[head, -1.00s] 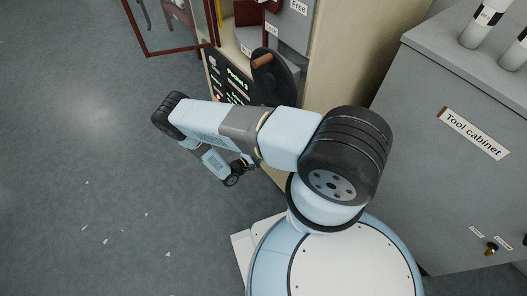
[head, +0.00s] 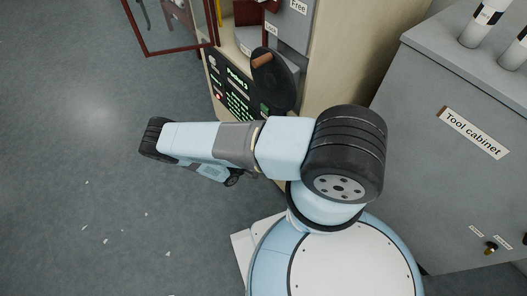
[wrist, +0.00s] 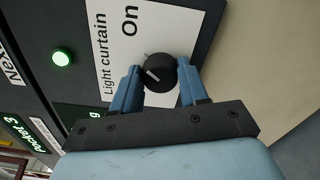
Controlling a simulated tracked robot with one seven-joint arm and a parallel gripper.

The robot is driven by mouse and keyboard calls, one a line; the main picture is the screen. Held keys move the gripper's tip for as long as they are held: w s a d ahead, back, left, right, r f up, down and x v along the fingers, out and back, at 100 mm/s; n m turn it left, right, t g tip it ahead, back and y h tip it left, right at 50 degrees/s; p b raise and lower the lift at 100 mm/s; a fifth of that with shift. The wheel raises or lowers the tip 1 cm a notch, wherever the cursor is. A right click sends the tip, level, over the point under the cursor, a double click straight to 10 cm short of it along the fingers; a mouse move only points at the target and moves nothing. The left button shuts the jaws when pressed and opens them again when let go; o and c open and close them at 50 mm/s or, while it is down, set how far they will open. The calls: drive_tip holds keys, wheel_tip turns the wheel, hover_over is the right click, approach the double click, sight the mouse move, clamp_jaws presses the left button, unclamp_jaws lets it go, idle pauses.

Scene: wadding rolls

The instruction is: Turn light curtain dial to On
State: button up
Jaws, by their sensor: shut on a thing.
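The light curtain dial (wrist: 162,75) is a round black knob with a short white mark on its face, in the wrist view. It sits on a white label plate (wrist: 178,25) printed "Light curtain" and "On", with the text turned sideways. The white mark lies slantwise on the knob; I cannot tell for sure which setting it points to. My gripper (wrist: 160,75) has its two blue fingers on either side of the dial and is shut on it. In the head view the gripper and the dial are hidden behind my arm.
A green lamp (wrist: 62,56) glows beside the label plate. In the head view, the black control panel (head: 238,103) with green text lies beyond my arm, near a dark wheel with a brown handle (head: 262,61). A grey tool cabinet (head: 440,160) stands right. Floor at left is mostly clear.

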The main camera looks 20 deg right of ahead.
drive_tip(key=shift+s+f, duration=0.1)
drive_tip(key=o, duration=1)
drive_tip(key=shift+o, duration=0.2)
drive_tip(key=v, duration=1.3)
drive_tip(key=shift+a, duration=0.35)
drive_tip(key=shift+s, duration=0.15)
